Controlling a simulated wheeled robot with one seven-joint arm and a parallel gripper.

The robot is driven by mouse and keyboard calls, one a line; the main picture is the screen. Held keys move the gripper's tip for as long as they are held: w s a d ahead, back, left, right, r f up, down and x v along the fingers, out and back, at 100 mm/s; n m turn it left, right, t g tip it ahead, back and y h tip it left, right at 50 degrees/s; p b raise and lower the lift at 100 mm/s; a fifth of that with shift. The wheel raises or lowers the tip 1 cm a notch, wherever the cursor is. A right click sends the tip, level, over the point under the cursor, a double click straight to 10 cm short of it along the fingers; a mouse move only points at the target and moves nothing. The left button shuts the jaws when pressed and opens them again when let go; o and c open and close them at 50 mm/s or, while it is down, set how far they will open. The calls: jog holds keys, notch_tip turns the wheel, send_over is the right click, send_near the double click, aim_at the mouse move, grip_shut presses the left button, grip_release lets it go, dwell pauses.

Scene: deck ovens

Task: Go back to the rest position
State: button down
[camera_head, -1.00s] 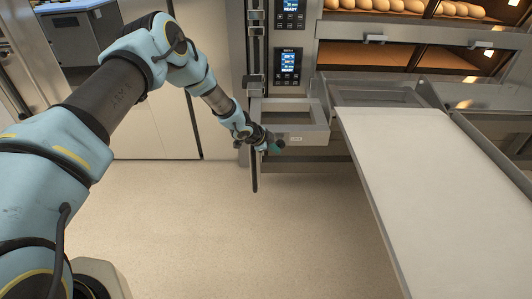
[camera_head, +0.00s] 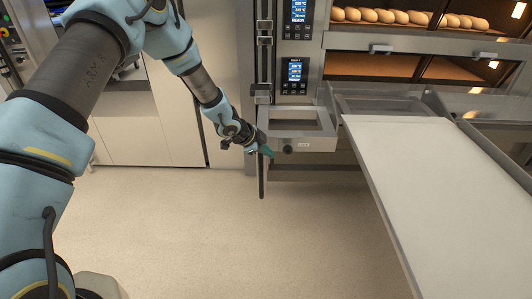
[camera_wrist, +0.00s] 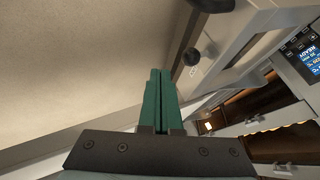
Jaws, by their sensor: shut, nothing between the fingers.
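My gripper (camera_head: 267,152) is at the middle of the head view, at the end of my outstretched arm. It is beside the left front corner of the metal frame (camera_head: 318,144) below the oven control panels. In the wrist view its two green fingers (camera_wrist: 159,88) lie side by side, shut and empty. A dark round knob (camera_head: 288,149) on the frame's front is just right of the fingertips; in the wrist view a dark knob (camera_wrist: 191,56) shows just beyond them. I cannot tell from the head view how large the gap is.
A pale loading board (camera_head: 430,190) slopes across the right side. A dark vertical bar (camera_head: 262,178) hangs close by my gripper. Deck ovens with several loaves (camera_head: 400,17) stand behind. The floor (camera_head: 210,230) in front is clear.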

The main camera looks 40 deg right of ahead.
jog(key=w+a+r+n+t+y, duration=0.15)
jog(key=w+a+r+n, duration=0.25)
jog(key=a, duration=0.5)
jog(key=w+a+r+n+t+y, duration=0.1)
jog(key=w+a+r+n+y, duration=0.2)
jog(key=a, duration=0.6)
jog(key=w+a+r+n+t, duration=0.1)
jog(key=w+a+r+n, duration=0.4)
jog(key=a, duration=0.4)
jog(key=s+a+r+n+y+p, duration=0.1)
jog(key=a+r+n, duration=0.1)
jog(key=a, duration=0.4)
jog(key=s+a+r+n+y, duration=0.1)
jog(key=s+a+r+n, duration=0.15)
jog(key=a, duration=0.25)
jog(key=s+a+r+n+g, duration=0.1)
jog(key=s+a+r+n, duration=0.1)
jog(key=s+a+n, duration=0.2)
jog(key=s+a+r+n+g+y, duration=0.1)
jog(key=s+a+r+n, duration=0.2)
jog(key=s+a+n, duration=0.2)
jog(key=s+a, duration=0.3)
jog(key=a, duration=0.3)
jog(key=shift+s+r+p, duration=0.15)
jog(key=shift+s+p, duration=0.15)
